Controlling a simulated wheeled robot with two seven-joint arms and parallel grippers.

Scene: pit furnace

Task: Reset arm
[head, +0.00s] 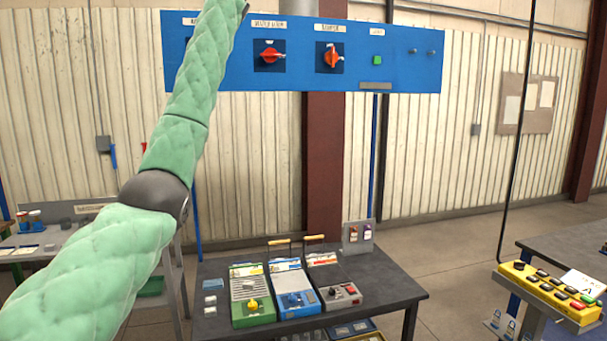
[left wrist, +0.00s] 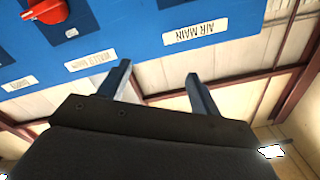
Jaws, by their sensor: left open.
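My left arm (head: 180,130), in a green padded sleeve, reaches up from the lower left in the head view. It crosses the left part of the blue panel (head: 400,72) and leaves at the top, so its gripper is outside that view. In the left wrist view my left gripper (left wrist: 158,76) is open, with nothing between its fingers. The blue panel (left wrist: 140,22) is beyond the fingers there, appearing upside down. A label (left wrist: 195,32) seems to read AIR MAIN. No contact with the panel shows. My right gripper is in neither view.
The panel carries two red rotary switches (head: 269,56) (head: 332,58) and a green button (head: 377,60). Below, a dark table (head: 395,281) holds green, blue and grey control boxes. Open floor lies between the tables.

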